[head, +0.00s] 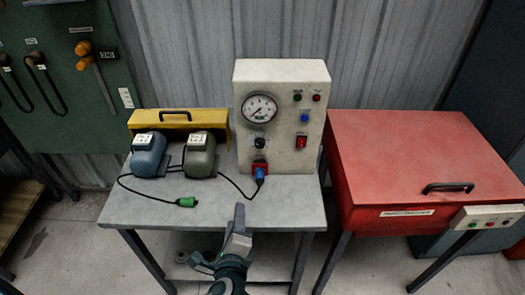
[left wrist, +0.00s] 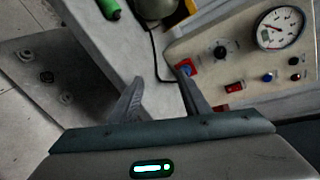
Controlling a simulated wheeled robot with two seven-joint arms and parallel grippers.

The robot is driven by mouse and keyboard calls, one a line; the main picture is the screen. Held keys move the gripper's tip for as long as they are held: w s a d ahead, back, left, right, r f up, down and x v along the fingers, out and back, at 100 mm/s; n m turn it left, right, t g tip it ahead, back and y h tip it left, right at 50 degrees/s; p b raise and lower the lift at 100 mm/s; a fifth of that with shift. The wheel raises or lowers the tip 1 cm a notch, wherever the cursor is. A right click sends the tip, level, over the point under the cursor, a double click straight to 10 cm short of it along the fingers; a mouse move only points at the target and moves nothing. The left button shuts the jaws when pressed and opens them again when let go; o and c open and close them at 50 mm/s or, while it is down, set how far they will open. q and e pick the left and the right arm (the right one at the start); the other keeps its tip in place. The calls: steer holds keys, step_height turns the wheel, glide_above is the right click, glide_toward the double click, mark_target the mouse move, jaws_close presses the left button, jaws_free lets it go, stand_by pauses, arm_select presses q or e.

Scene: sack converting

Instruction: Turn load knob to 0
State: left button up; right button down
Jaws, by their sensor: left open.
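A white control box (head: 283,80) stands upright at the back of a grey table. A black knob (head: 260,143) sits on its front, below a round dial gauge (head: 259,107); I take it for the load knob. In the left wrist view the knob (left wrist: 221,52) is at upper right with pale marks around it, too small to read. My left gripper (head: 239,212) is in front of the table's front edge, below and apart from the knob. Its fingers (left wrist: 158,85) are spread and hold nothing. My right gripper is not in view.
A red socket with a blue plug (head: 260,172) is below the knob; a red switch (head: 301,141) is right of it. Blue (head: 148,155) and grey (head: 200,155) motors and a green connector (head: 187,202) are on the table's left. A red cabinet (head: 420,150) stands right.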

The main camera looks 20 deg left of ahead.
arm_select(q)
steer(key=w+d+r+m+t, duration=0.2)
steer(key=d+r+m+t, duration=0.2)
steer(key=r+m, duration=0.2)
step_height(320, 180, up, 2)
steer(key=shift+d+r+h, duration=0.1)
steer(key=shift+d+h, duration=0.2)
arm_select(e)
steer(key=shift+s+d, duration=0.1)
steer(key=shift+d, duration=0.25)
arm_select(q)
steer(key=shift+w, duration=0.2)
steer(key=p, duration=0.1)
glide_toward(260, 146)
steer(key=p+x, duration=0.3)
steer(key=x, duration=0.4)
steer(key=shift+w+a, duration=0.15)
steer(key=shift+w, duration=0.15)
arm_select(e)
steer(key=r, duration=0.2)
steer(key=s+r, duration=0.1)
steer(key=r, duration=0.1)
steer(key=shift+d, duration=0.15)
arm_select(q)
steer(key=c, duration=1)
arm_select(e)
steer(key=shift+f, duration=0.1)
